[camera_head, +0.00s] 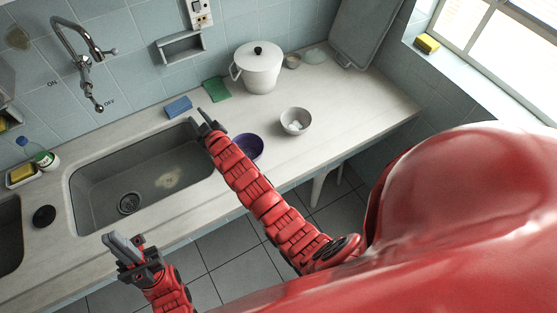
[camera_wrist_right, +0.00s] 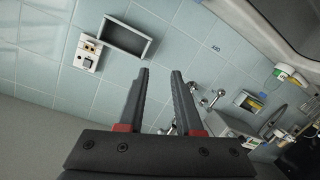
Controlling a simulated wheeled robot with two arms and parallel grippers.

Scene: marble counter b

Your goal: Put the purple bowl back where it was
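The purple bowl (camera_head: 252,148) rests on the counter just right of the large sink basin. My right forearm hides its left part in the head view. My right gripper (camera_head: 199,117) is up and left of the bowl, near the sink's back right corner, apart from the bowl. In the right wrist view its two fingers (camera_wrist_right: 160,75) stand apart with nothing between them. My left gripper (camera_head: 122,242) is empty, in front of the counter's front edge at lower left; its finger gap is unclear.
A white bowl with pale round things in it (camera_head: 296,121) stands right of the purple bowl. A lidded white pot (camera_head: 258,70), a green cloth (camera_head: 216,89) and a blue sponge (camera_head: 178,107) are behind. The counter's right part is clear.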

